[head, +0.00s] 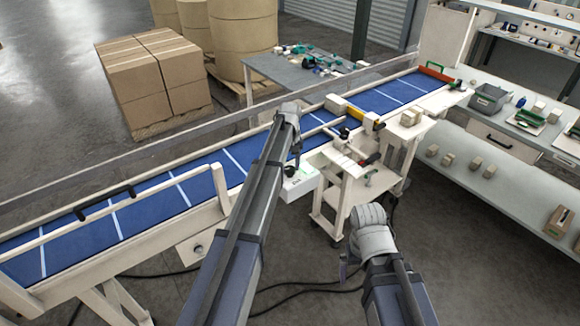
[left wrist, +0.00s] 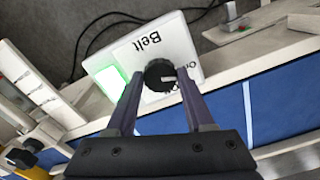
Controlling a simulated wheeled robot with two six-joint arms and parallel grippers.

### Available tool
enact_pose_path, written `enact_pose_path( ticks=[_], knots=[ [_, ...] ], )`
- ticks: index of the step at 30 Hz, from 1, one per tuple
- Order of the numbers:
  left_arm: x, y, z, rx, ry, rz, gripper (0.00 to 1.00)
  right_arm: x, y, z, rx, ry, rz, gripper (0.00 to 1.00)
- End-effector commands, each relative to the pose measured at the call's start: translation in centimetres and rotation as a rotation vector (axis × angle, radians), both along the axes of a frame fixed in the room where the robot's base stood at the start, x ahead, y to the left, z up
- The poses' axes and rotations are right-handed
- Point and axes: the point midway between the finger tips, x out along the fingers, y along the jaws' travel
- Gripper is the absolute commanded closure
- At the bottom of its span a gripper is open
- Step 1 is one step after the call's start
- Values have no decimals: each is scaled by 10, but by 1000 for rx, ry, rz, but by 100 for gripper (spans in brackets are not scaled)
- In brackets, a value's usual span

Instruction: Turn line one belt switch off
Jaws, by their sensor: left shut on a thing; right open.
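The belt switch is a white box (head: 299,184) at the near side of the blue conveyor belt (head: 205,180). In the left wrist view its panel (left wrist: 125,58) reads "Belt", with a lit green lamp (left wrist: 111,84) and a black round knob (left wrist: 160,73). My left gripper (left wrist: 160,82) is shut on the knob, one finger on each side. The On and Off labels are partly covered; I cannot tell the knob's setting. My right gripper (head: 346,262) is open and empty over the floor.
A white cart (head: 350,185) with a clamp stands right of the switch box. Shelves with bins (head: 488,98) stand at right. Black cables lie on the floor.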

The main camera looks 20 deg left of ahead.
Motion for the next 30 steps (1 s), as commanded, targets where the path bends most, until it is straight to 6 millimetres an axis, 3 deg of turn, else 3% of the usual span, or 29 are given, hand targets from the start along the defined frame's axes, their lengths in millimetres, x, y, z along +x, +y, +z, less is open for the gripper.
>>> enact_pose_path(
  ticks=[2, 12, 22, 30],
  knots=[
    [0, 0, 0, 0, 0, 0, 63, 0, 0, 0, 0, 0, 0, 0],
    [0, 0, 0, 0, 0, 0, 100, 0, 0, 0, 0, 0, 0, 0],
    [0, 0, 0, 0, 0, -54, 100, 0, 0, 0, 0, 0, 0, 0],
    [0, 0, 0, 0, 0, -248, 100, 0, 0, 0, 0, 0, 0, 0]
  ],
)
